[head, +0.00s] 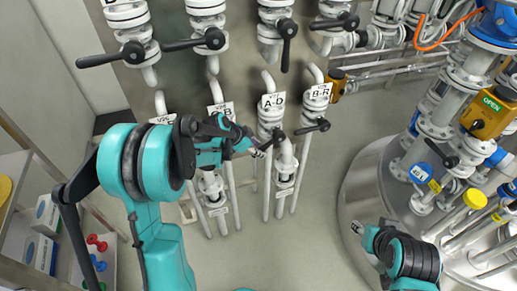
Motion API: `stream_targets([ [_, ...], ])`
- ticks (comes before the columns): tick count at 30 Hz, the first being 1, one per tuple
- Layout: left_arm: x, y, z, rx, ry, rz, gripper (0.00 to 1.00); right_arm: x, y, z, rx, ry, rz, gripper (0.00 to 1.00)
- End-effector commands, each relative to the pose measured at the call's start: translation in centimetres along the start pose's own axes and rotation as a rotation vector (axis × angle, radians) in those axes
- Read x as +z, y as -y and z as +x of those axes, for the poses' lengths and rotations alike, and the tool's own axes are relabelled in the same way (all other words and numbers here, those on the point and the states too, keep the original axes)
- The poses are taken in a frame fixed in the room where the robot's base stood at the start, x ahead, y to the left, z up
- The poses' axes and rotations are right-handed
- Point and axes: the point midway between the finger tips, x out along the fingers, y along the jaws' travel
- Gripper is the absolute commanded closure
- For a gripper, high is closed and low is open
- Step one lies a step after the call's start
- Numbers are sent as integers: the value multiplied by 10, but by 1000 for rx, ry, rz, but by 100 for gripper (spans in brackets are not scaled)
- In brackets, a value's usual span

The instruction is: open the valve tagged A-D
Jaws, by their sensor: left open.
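The tag A-D (272,101) is a white plate on a white pipe valve in the middle of the head view. Below it is the valve's short black handle (277,136), whose left end is close to my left gripper. My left gripper (257,149) is open and sits just left of and below the valve body. I cannot tell whether its fingers touch the handle. My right gripper (360,232) is at the lower right, away from the valve, beside the steel vessel; its jaws are too small to read.
The B-R valve (313,126) stands close on the right. A tagged valve (221,109) on the left is partly hidden by my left arm. Several black-handled valves (287,30) line the row above. A large steel vessel (372,185) fills the right; open floor (290,245) lies below.

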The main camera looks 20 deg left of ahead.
Motion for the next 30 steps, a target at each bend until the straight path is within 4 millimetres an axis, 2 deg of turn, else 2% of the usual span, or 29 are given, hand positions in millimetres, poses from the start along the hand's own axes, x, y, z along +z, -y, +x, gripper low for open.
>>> stream_targets([
  [9,1,0,-66,-1,1,-2,60,0,0,0,0,0,0,60],
  [15,0,0,-99,0,0,-1,60,0,0,0,0,0,0,60],
  [21,0,0,-112,0,0,-1,60,0,0,0,0,0,0,60],
  [28,0,-1,-112,1,0,0,60,0,0,0,0,0,0,60],
  [30,0,-1,-112,1,1,-7,78,0,0,-1,0,0,0,60],
])
